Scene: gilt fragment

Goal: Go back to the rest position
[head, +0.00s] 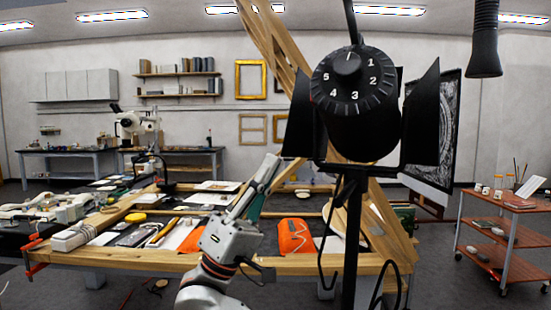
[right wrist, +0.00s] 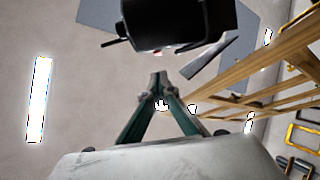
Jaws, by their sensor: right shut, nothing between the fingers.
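My right arm rises in the lower middle of the head view, in front of the worktable. Its gripper (head: 268,168) points up and away, left of the black lamp stand; its fingertips are hard to make out there. In the right wrist view the two dark green fingers of the right gripper (right wrist: 158,78) meet at their tips, with nothing between them. The fingers point toward the ceiling and the lamp. I do not see my left gripper in either view.
A black studio lamp (head: 352,100) with a dial stands close in front, also seen in the right wrist view (right wrist: 165,22). A wooden easel (head: 385,225) is behind it. The worktable (head: 150,258) carries tools and an orange pouch (head: 295,238). A red trolley (head: 505,245) stands right.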

